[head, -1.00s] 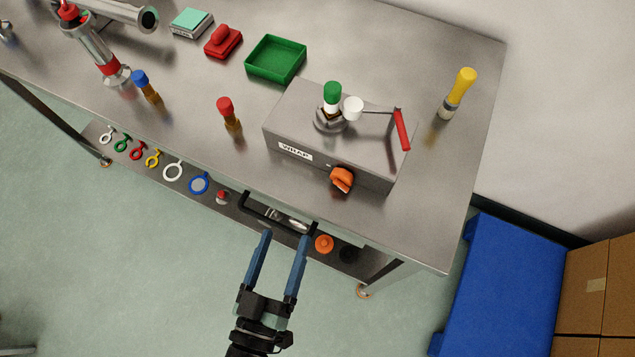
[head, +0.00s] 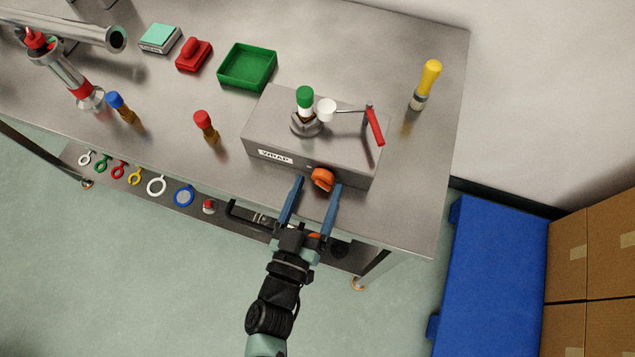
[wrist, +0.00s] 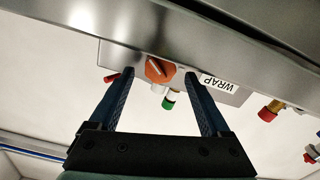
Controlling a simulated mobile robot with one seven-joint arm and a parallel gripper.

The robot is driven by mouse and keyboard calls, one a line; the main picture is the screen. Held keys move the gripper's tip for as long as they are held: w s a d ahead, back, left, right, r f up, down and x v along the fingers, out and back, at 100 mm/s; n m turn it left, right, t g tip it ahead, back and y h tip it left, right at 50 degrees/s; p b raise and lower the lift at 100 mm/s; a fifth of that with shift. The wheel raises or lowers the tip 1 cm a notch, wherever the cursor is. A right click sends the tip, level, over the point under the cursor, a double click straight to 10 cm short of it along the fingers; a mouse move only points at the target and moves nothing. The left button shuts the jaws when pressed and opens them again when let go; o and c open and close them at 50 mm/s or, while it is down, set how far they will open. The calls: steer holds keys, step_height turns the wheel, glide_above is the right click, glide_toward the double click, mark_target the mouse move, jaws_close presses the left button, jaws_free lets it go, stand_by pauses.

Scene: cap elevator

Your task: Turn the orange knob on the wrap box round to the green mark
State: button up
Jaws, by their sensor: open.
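The orange knob (head: 322,179) is on the front face of the grey wrap box (head: 262,134), to the right of its WRAP label. In the wrist view the knob (wrist: 159,70) shows a pale line across its face. My gripper (head: 316,186) is open, with its blue fingertips on either side of the knob in the head view. In the wrist view my gripper (wrist: 161,78) has the knob between its fingers, with clear gaps on both sides. Whether the tips reach past the knob's face I cannot tell. I cannot make out a green mark beside the knob.
A green-capped vial (head: 305,100) stands on the box, near a red-handled crank (head: 375,127). A red-capped vial (head: 206,127) is left of the box, and a yellow-handled tool (head: 427,84) is right. The table's front edge lies below the knob.

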steer(key=shift+w+d, duration=0.2)
steer(key=shift+w, duration=0.35)
jaws_close()
